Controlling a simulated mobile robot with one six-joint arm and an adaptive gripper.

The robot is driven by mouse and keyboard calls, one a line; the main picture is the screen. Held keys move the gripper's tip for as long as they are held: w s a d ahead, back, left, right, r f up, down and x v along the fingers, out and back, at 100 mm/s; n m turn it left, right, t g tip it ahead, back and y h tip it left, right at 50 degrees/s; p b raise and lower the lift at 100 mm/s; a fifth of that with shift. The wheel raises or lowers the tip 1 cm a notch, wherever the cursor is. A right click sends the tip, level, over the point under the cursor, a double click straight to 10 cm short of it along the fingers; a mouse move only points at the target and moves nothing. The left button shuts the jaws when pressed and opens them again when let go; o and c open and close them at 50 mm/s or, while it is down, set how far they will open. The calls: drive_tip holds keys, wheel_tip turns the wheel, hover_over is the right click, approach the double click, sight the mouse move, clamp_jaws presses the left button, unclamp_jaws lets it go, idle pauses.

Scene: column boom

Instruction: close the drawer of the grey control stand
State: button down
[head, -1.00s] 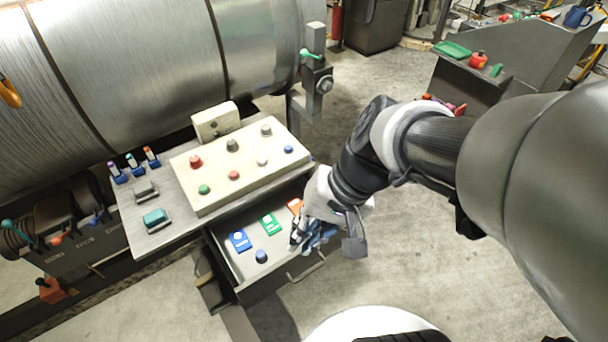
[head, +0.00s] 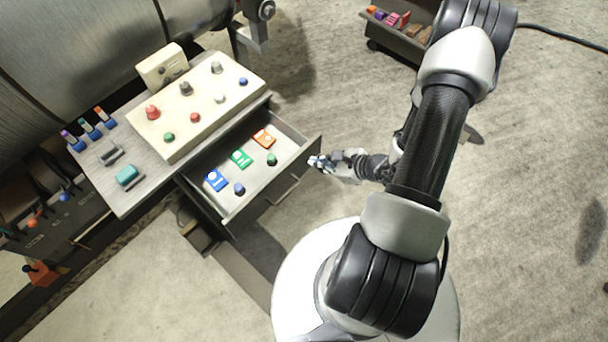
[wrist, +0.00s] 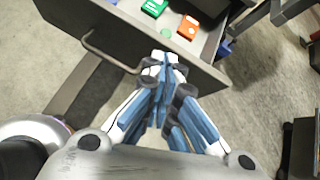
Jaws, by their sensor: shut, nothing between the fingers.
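The grey control stand (head: 130,190) has its drawer (head: 272,185) pulled out toward my base. Blue, green and orange cards and two knobs, one blue and one green, lie in the drawer. Its bar handle (head: 284,192) is on the front face; the handle also shows in the wrist view (wrist: 105,56). My gripper (head: 316,162) is shut and empty, just outside the drawer front near its right end. In the wrist view the fingertips (wrist: 164,58) overlap the drawer front (wrist: 190,62), right of the handle; I cannot tell whether they touch it.
A cream button panel (head: 195,105) stands on the stand's top, with levers and switches to its left. A large metal drum (head: 60,50) is behind. A low bin of coloured items (head: 400,28) stands at upper right.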

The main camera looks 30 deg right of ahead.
drive_tip(key=s+d+f+m+h, duration=0.1)
drive_tip(key=s+f+m+h, duration=0.1)
drive_tip(key=s+f+m, duration=0.35)
drive_tip(key=n+b, duration=0.2)
approach(297, 175)
drive_tip(key=shift+m, duration=0.25)
drive_tip(key=shift+x, duration=2.35)
